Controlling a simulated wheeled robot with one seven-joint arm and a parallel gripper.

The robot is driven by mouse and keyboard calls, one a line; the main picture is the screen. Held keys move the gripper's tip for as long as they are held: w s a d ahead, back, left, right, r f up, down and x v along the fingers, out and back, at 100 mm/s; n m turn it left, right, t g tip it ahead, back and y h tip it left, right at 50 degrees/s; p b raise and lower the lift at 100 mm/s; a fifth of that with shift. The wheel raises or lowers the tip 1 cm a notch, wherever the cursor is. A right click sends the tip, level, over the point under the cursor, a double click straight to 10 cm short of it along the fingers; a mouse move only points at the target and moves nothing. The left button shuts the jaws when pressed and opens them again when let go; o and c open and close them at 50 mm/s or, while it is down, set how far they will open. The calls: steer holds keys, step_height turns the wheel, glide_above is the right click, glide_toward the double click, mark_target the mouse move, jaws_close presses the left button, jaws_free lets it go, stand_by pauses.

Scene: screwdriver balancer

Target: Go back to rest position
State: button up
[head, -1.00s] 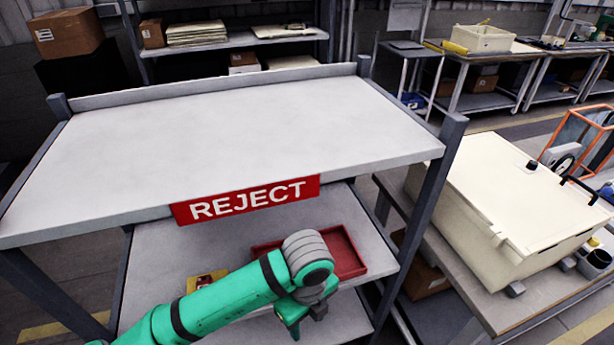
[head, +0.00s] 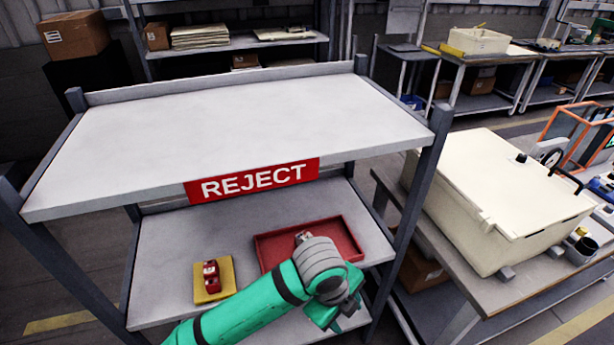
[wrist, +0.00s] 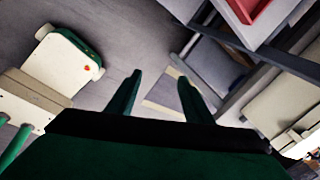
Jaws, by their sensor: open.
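My gripper (wrist: 158,90) is open and empty in the wrist view, its two green fingers apart over the grey floor. In the head view my green arm reaches up from the bottom edge, and my gripper (head: 337,312) hangs at its end in front of the lower shelf's front right part. The fingertips are hard to make out there.
The REJECT rack has an empty top shelf (head: 240,125). Its lower shelf (head: 165,270) carries a red tray (head: 345,235) with a small item inside, and a yellow block (head: 226,275) with a red part. A cream case (head: 490,200) lies on a bench to the right.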

steer(key=w+d+r+n+t+h, duration=0.3)
steer(key=d+r+n+h, duration=0.15)
steer(key=d+r, duration=0.4)
steer(key=w+d+r+n+t+h, duration=0.2)
steer(key=d+r+n+t+h, duration=0.3)
steer(key=d, duration=0.6)
steer(key=s+a+f+n+t+y, duration=0.4)
steer(key=a+f+n+y, duration=0.1)
steer(key=a+f+n, duration=0.35)
steer(key=s+a+f+n+t+y, duration=0.3)
steer(key=s+a+f+n+y, duration=0.15)
steer(key=a+f+n, duration=0.4)
steer(key=s+a+f+y, duration=0.1)
steer(key=s+a, duration=0.2)
steer(key=s, duration=0.4)
steer(key=s+a+f+y, duration=0.1)
steer(key=s+a, duration=0.3)
steer(key=s, duration=0.3)
steer(key=s+a+f+g+y, duration=0.1)
steer(key=s+a, duration=0.3)
steer(key=s, duration=0.3)
steer(key=shift+s+n, duration=0.1)
steer(key=shift+n, duration=0.15)
